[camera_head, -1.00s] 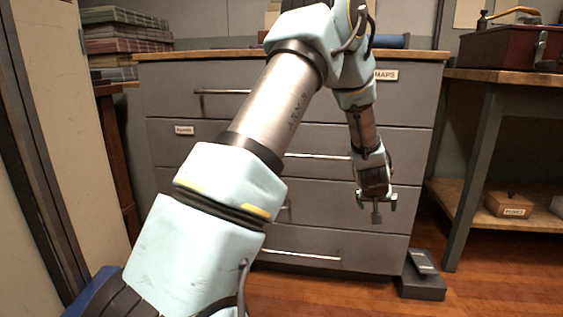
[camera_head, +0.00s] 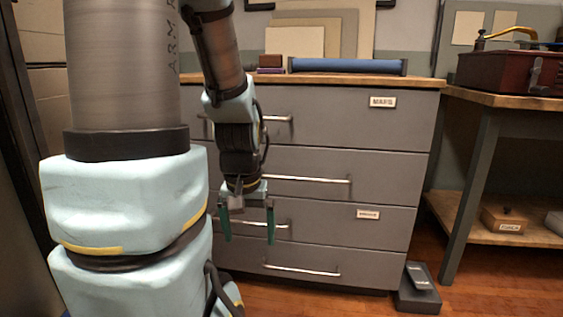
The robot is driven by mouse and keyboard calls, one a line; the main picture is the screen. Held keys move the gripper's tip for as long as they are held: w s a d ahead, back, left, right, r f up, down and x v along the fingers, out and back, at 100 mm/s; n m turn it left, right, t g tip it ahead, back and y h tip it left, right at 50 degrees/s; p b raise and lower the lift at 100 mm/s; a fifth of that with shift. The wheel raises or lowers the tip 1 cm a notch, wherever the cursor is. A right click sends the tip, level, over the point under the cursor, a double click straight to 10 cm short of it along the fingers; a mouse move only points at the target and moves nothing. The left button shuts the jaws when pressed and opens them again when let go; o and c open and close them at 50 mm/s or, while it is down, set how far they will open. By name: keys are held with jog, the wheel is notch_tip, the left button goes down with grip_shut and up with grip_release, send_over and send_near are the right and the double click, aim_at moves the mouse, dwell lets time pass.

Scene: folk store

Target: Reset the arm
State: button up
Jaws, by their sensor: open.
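My arm rises along the left side of the head view, its upper part out of the frame, and its forearm hangs back down. My gripper (camera_head: 247,232) points downward in front of the grey drawer cabinet (camera_head: 345,190). Its two green-tipped fingers are spread apart with nothing between them. The arm hides the left part of the cabinet.
The cabinet's wooden top holds a blue roll (camera_head: 347,66) and a small stack of books (camera_head: 271,63). A side table (camera_head: 500,100) at the right bears a dark red case (camera_head: 508,72). A black box (camera_head: 418,300) lies on the wooden floor by the cabinet.

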notch_tip(320, 180, up, 33)
jog(key=p, duration=3.1)
jog(key=shift+f, duration=0.1)
jog(key=shift+c, duration=0.2)
